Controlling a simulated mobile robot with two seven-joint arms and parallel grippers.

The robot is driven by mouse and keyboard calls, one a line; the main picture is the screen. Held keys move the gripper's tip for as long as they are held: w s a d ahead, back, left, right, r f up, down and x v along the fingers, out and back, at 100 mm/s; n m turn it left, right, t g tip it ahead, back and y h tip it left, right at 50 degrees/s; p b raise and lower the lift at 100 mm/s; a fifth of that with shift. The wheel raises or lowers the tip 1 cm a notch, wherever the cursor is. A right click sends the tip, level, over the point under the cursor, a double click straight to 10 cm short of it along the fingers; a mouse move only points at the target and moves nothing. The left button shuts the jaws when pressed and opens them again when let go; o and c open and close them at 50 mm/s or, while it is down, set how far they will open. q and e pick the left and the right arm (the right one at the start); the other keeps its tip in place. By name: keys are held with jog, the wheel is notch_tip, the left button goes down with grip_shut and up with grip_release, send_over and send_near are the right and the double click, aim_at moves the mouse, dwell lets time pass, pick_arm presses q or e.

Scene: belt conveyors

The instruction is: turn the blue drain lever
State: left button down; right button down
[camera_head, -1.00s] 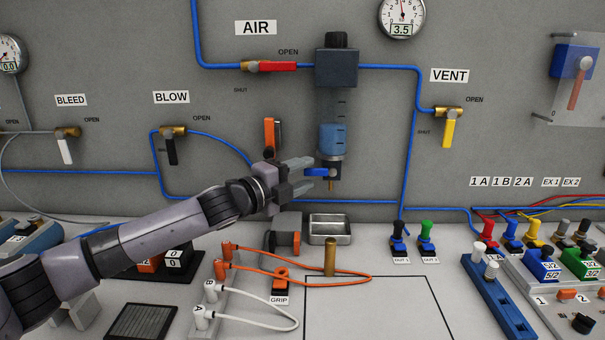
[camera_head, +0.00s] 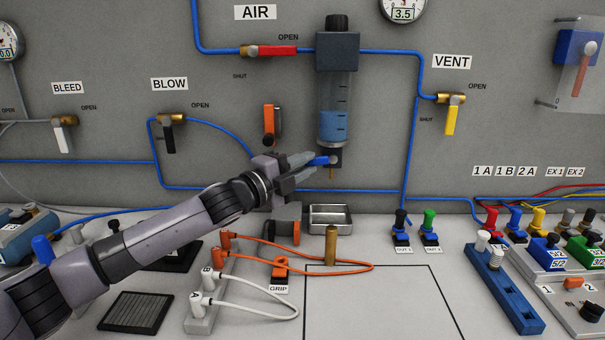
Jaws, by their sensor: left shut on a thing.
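The blue drain lever (camera_head: 320,161) sits at the bottom of the clear filter bowl (camera_head: 334,127), which holds blue liquid under a dark grey head on the wall. The lever points left from a dark drain block with a small brass outlet below it. My left gripper (camera_head: 308,163) reaches in from the left and is shut on the lever, its fingers hiding part of it. My right gripper is not in view.
A metal tray (camera_head: 331,219) and a brass cylinder (camera_head: 331,245) stand on the bench below the bowl. An orange-handled part (camera_head: 269,121) is on the wall just above my gripper. Blue tubing (camera_head: 360,190) runs along the wall behind.

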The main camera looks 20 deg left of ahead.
pick_arm(q)
jog(key=shift+d+f+n+t+b, duration=0.1)
jog(key=shift+f+n+t+b, duration=0.35)
jog(key=shift+b, duration=0.55)
jog(key=shift+r, duration=0.1)
jog(key=c, duration=1)
grip_release()
jog(key=shift+c, duration=0.2)
jog(key=v, duration=0.7)
jog(key=shift+b, duration=0.35)
